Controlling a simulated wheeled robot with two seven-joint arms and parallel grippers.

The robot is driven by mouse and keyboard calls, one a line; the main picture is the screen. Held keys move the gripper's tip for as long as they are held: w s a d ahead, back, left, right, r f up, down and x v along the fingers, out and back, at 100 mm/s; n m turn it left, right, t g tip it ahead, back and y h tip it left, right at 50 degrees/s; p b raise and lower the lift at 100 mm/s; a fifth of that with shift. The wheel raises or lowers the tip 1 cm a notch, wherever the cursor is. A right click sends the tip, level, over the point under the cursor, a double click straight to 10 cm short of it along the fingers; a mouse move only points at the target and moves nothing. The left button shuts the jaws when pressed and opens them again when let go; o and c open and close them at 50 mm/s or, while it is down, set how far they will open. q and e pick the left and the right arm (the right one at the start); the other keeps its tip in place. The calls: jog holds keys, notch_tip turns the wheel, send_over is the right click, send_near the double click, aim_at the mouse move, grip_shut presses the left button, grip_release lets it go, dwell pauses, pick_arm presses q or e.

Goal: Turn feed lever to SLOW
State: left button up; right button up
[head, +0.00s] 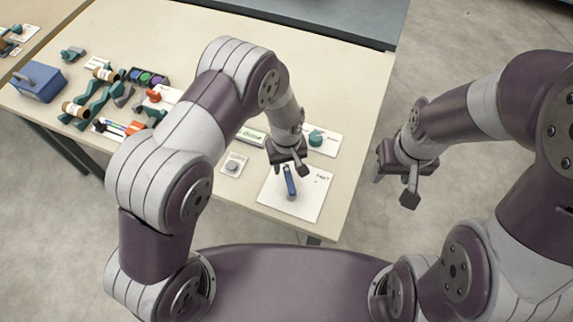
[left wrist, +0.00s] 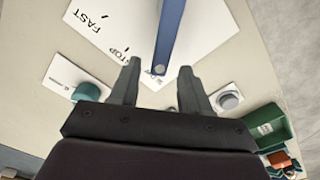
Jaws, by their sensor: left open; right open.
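The blue feed lever (head: 290,184) lies over a white plate (head: 312,203) near the table's front right corner. The lever also shows in the left wrist view (left wrist: 170,38), with its near end close to my fingertips. FAST and STOP are printed on the plate to the left of the lever there. A third label by the lever's near end is partly covered and unclear. My left gripper (head: 288,167) is open at that end, its fingers (left wrist: 160,68) one on each side; contact cannot be told. My right gripper (head: 394,185) is open and empty, off the table's right side.
A grey round button (head: 233,166) on a small plate is left of the lever plate. A teal knob (head: 316,138) on a white plate stands behind my left gripper.

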aim_at(286, 170)
pick_arm(q)
notch_tip(286, 170, up, 12)
jog(key=b, duration=0.2)
jog(key=shift+f, duration=0.2)
jog(key=s+a+r+m+t, duration=0.1)
jog(key=s+a+r+m, duration=0.3)
jog(key=s+a, duration=0.7)
jog(key=a+r, duration=0.2)
jog(key=a, duration=0.2)
jog(key=shift+s+r, duration=0.35)
jog(key=shift+r, duration=0.05)
jog(key=shift+s, duration=0.15)
